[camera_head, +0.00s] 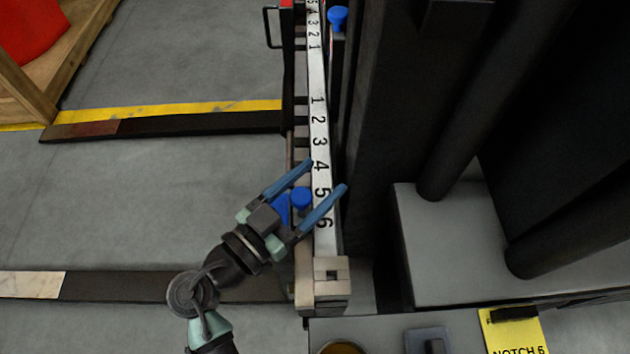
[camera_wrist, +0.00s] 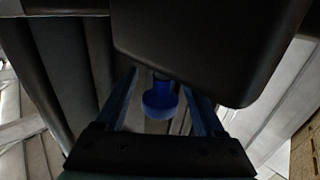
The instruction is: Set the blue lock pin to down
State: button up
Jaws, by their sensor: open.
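A blue lock pin (camera_head: 301,198) with a round knob sits at the number bar (camera_head: 320,237), beside the 5 and 6. My gripper (camera_head: 326,175) is open, with one blue finger on each side of this pin. The wrist view shows the same pin's knob (camera_wrist: 160,102) between the two fingers, with no clear contact. A dark block hides part of the pin there. I cannot tell whether the pin is up or down. A second blue knob (camera_head: 338,17) stands at the far end of the bar.
Two dark forks (camera_head: 200,125) stretch left from the numbered carriage. Black mast columns (camera_head: 375,130) rise close on the right. A yellow NOTCH 6 note (camera_head: 514,330) lies at bottom right. A wooden frame with a red object (camera_head: 30,30) is at top left. Grey floor between the forks is clear.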

grip_shut()
dwell(0.3)
dwell(1.1)
